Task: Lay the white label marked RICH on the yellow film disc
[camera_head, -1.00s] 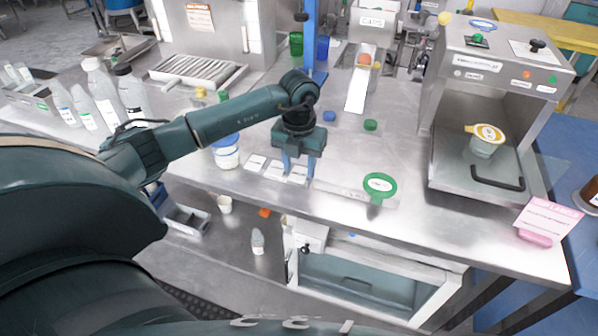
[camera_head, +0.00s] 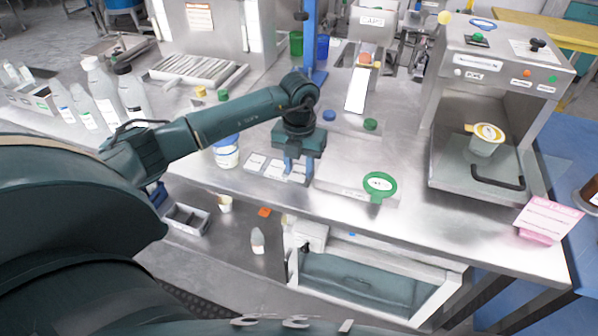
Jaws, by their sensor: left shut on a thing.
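Small white labels (camera_head: 255,162) lie in a row on the steel bench at the centre left; their print is too small to read. My left gripper (camera_head: 292,168) points down over the right end of this row, its fingers shut on a white label there. I cannot tell whether that label is lifted. The yellow film disc (camera_head: 488,132) tops a pale cup (camera_head: 482,147) inside the steel machine at the right, and a white patch shows on its middle. My right gripper is not in view.
A green-rimmed disc (camera_head: 379,184) lies right of my gripper on a raised plate (camera_head: 335,174). A blue-lidded tub (camera_head: 227,155) and several bottles (camera_head: 103,92) stand left. The machine (camera_head: 440,125) is open at the front. A pink sign (camera_head: 545,218) stands at the right edge.

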